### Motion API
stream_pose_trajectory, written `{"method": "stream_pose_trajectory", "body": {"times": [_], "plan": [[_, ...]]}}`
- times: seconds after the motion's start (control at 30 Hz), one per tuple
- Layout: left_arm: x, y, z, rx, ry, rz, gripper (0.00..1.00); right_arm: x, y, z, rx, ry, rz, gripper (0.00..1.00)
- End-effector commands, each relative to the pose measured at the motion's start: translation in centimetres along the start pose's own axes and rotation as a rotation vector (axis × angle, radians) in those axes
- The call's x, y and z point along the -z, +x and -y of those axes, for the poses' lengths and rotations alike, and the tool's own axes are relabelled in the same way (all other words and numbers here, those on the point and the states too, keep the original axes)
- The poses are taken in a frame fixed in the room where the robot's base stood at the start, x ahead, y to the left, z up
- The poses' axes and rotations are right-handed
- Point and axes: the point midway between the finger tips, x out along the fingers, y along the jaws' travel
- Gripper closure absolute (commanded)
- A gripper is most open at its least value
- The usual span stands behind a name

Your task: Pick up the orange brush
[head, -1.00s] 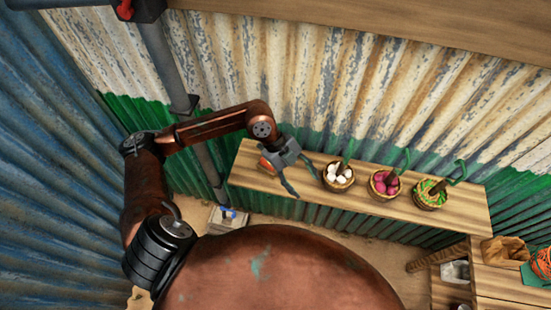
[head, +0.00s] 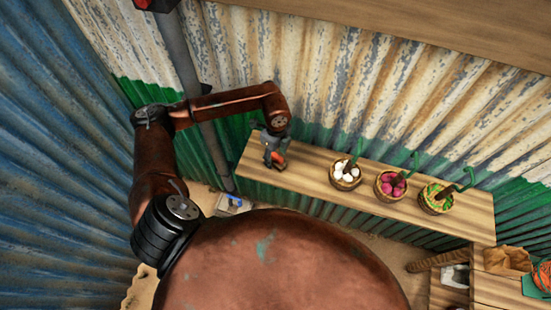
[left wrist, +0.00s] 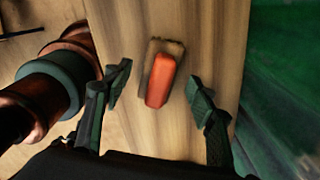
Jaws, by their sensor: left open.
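The orange brush (left wrist: 160,80) lies on the wooden shelf (left wrist: 190,30), with a brown edge showing around its orange top. In the left wrist view it sits between and beyond the two fingers of my left gripper (left wrist: 160,102), which is open and empty. In the head view the brush (head: 281,159) shows as a small orange patch at the left end of the shelf, partly hidden by my left gripper (head: 272,155) over it. Whether the fingers touch the shelf I cannot tell. My right gripper is out of view.
Baskets of white (head: 345,173), pink (head: 391,184) and green items (head: 436,197) stand along the shelf to the right. A corrugated wall (head: 330,80) rises right behind the shelf. Another surface with a brown bag (head: 508,260) is at lower right.

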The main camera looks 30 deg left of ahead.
Motion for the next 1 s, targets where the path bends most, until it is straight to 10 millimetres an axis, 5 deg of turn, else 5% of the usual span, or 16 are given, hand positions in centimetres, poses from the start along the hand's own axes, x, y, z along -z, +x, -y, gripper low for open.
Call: {"method": "stream_pose_trajectory", "body": {"times": [0.27, 1.0], "plan": [[-0.11, 0.35, -0.1, 0.0, -0.002, -0.001, 0.48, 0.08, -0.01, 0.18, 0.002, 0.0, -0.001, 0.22], [-0.08, 0.29, -0.08, 0.001, -0.001, -0.001, 0.96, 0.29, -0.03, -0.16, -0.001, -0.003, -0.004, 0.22]]}}
